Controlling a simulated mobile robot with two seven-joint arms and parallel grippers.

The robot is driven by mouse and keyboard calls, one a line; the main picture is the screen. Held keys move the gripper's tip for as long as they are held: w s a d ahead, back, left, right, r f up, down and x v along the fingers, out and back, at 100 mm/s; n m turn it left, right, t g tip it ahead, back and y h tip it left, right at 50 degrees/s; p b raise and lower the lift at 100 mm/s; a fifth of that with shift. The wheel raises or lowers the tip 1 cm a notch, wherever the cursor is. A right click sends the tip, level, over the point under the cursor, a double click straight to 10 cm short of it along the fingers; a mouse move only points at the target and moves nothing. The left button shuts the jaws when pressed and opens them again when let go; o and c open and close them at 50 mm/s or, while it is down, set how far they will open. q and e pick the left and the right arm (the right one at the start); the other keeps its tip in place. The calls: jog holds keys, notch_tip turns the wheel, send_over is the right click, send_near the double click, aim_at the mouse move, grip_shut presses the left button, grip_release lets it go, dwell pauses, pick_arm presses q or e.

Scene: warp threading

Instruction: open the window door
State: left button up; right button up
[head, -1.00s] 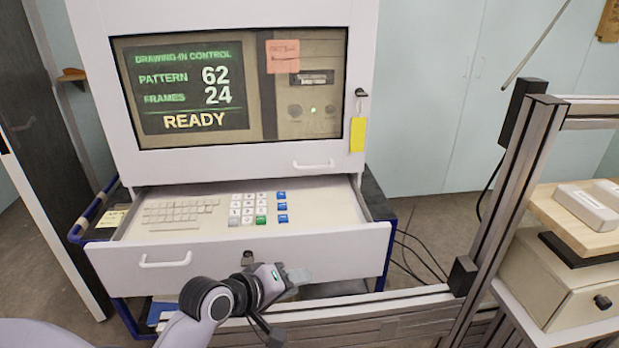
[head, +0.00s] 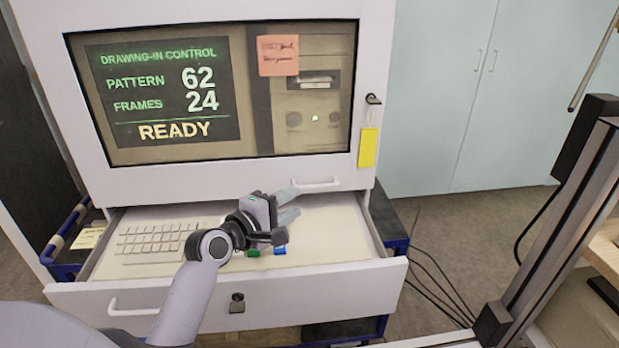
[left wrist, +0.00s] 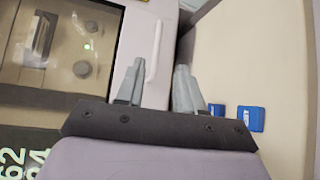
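The window door (head: 220,178) is a white-framed panel with a clear pane on the cabinet front, and it looks closed. Its white bar handle (head: 315,183) is at the lower right of the frame; it also shows in the left wrist view (left wrist: 154,50). My left gripper (head: 291,204) is over the open drawer, just below and left of the handle. Its two fingers are apart with nothing between them. In the left wrist view the handle shows beyond the fingertips (left wrist: 158,64), between their lines. I cannot tell whether they touch it. My right gripper is not in view.
A yellow tag (head: 368,148) hangs at the door's right edge, under a dark latch (head: 373,99). A metal frame post (head: 565,215) stands at right.

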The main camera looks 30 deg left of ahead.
pick_arm(q)
jog(key=shift+a+x, duration=0.15)
jog(key=shift+x, duration=1.8)
jog(key=shift+a+x, duration=0.15)
jog(key=shift+x, duration=1.8)
jog(key=shift+w+r, duration=0.1)
jog(key=shift+r, duration=0.05)
grip_shut()
